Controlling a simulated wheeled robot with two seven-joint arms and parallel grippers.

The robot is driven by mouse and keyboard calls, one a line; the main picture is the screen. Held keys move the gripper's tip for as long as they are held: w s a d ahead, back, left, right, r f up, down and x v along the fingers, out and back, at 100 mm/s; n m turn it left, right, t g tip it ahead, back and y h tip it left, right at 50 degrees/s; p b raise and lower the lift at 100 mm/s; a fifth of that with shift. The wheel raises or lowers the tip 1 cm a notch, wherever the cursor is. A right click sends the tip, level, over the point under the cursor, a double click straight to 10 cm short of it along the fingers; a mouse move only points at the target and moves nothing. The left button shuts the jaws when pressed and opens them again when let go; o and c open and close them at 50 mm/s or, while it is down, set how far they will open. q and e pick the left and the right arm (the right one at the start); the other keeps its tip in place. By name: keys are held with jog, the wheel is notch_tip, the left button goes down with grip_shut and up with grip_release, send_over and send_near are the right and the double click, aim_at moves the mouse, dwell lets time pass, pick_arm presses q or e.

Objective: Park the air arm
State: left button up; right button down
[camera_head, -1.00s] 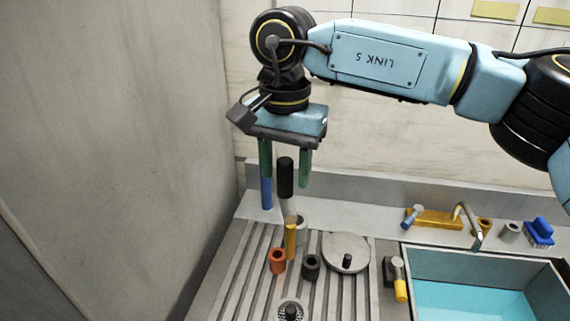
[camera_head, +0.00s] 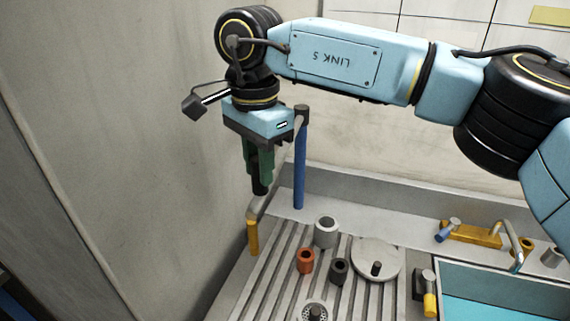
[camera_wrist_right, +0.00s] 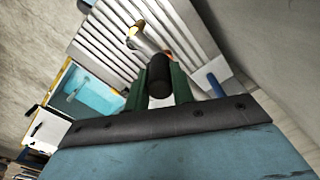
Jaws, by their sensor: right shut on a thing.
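The air arm has a tall blue post (camera_head: 300,168), a grey tube (camera_head: 266,204) and a yellow nozzle (camera_head: 252,238) pointing down. Its black handle (camera_head: 259,187) is between the green fingers of my right gripper (camera_head: 259,172), which is shut on it. In the head view the nozzle is left of the post, near the left wall. Most of the upper arm is hidden behind my gripper. In the right wrist view the handle (camera_wrist_right: 160,74) is between the fingers, with the post (camera_wrist_right: 217,87) to the right. My left gripper is out of view.
The ribbed drainboard holds a grey cup (camera_head: 326,232), an orange ring (camera_head: 305,261), a dark ring (camera_head: 339,271) and a round lid (camera_head: 377,259). A sink with blue water (camera_head: 490,305) is at the right. A bare wall (camera_head: 110,130) stands close at left.

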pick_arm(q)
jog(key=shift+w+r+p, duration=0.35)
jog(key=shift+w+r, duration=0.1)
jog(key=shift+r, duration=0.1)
pick_arm(e)
jog(key=a, duration=0.1)
jog(key=a+m, duration=0.1)
jog(key=a, duration=0.1)
jog(key=shift+w+r, duration=0.1)
jog(key=shift+w, duration=0.25)
jog(key=c, duration=1.4)
grip_release()
jog(key=shift+c, duration=0.2)
jog(key=shift+o, duration=1.4)
jog(key=shift+w+a, duration=0.1)
jog(key=shift+a, duration=0.15)
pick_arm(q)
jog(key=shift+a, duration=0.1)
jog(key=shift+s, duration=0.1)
pick_arm(e)
jog(key=shift+d, duration=0.15)
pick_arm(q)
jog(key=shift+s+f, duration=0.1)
pick_arm(e)
notch_tip(320, 180, up, 13)
jog(key=shift+r, duration=0.15)
